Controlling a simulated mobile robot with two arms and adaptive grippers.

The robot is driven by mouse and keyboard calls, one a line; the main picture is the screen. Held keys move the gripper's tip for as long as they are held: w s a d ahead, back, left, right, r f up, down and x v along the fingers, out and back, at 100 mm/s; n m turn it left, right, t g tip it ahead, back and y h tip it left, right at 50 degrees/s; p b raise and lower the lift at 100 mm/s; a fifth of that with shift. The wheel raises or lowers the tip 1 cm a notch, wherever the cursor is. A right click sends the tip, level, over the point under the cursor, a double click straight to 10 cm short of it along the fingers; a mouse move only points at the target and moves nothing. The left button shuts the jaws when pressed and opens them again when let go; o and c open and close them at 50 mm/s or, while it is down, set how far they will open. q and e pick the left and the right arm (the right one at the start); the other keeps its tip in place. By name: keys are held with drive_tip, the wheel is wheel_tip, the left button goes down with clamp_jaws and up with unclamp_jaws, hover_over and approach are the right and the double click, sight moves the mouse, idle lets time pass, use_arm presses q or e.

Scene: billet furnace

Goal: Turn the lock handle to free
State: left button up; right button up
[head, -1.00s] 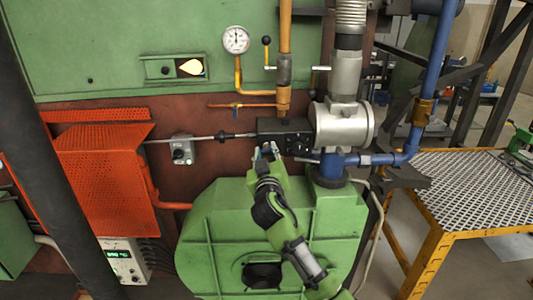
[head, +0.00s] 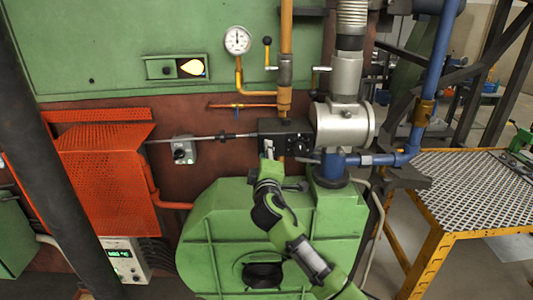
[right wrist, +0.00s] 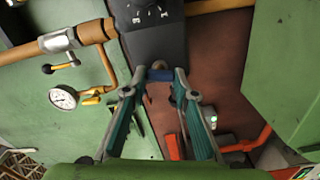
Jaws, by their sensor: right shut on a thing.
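A black control box (head: 285,135) with round dials sits left of a silver round housing, above the green blower casing. My right gripper (head: 268,147) is raised to the lower left part of the box. In the right wrist view its two fingers (right wrist: 161,76) are shut on a small dark blue piece at the box's edge, which seems to be the lock handle (right wrist: 160,73). My left gripper is not in view.
A thin rod (head: 205,138) runs left from the box. A pressure gauge (head: 237,40), an orange pipe (head: 285,60) and a blue pipe (head: 425,100) stand nearby. The green blower casing (head: 225,230) lies below. A yellow-framed mesh table (head: 470,190) is at right.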

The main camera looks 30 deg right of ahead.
drive_tip(key=shift+n, duration=1.7)
drive_tip(key=o, duration=1.1)
drive_tip(key=shift+a+f, duration=0.1)
drive_tip(key=v, duration=1.2)
